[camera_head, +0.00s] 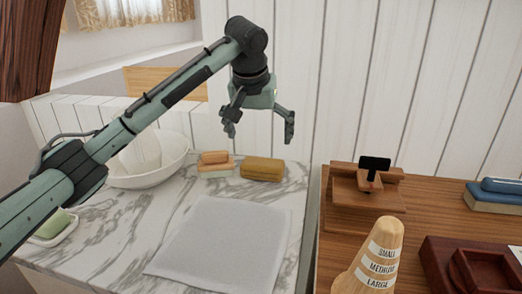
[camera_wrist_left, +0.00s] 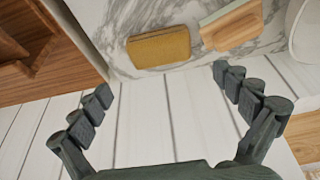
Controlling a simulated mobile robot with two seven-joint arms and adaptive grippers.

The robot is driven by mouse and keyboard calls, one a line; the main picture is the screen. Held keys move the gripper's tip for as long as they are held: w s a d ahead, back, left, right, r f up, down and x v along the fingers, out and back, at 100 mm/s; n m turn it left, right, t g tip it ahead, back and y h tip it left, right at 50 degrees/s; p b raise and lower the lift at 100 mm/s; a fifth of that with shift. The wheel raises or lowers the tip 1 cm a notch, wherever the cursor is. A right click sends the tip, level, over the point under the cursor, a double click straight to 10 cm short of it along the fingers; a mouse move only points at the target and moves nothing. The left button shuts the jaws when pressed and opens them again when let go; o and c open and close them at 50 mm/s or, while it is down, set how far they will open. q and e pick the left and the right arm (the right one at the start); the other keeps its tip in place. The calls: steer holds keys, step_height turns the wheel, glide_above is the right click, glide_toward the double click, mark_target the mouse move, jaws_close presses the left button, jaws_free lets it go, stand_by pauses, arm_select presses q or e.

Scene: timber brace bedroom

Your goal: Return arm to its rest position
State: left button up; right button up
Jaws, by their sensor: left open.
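My left arm comes in from the left in the head view, raised over the marble counter. My left gripper (camera_head: 260,128) is open and empty, pointing down in the air above the back of the counter. In the left wrist view its two fingers (camera_wrist_left: 163,92) are spread wide with nothing between them. A yellow-brown sponge-like block (camera_head: 262,169) lies on the counter below the gripper; it also shows in the left wrist view (camera_wrist_left: 159,47). My right gripper is not in view.
A white bowl (camera_head: 150,165), a brush-like block (camera_head: 215,169), a grey cloth (camera_head: 222,240) and a green soap on a dish (camera_head: 52,225) rest on the marble counter (camera_head: 120,235). The wooden table at right holds a labelled wooden cone (camera_head: 372,262) and a wooden stand (camera_head: 366,205).

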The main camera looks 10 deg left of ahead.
mark_target(263, 161)
arm_select(q)
steer(key=shift+v, duration=0.9)
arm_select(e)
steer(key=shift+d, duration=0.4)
arm_select(q)
steer(key=shift+f, duration=0.1)
steer(key=x, duration=1.1)
steer(key=shift+f, duration=0.15)
steer(key=shift+w+f, duration=0.2)
steer(key=shift+w, duration=0.05)
step_height(263, 161, up, 3)
steer(key=shift+s+r, duration=0.1)
steer(key=shift+r, duration=0.5)
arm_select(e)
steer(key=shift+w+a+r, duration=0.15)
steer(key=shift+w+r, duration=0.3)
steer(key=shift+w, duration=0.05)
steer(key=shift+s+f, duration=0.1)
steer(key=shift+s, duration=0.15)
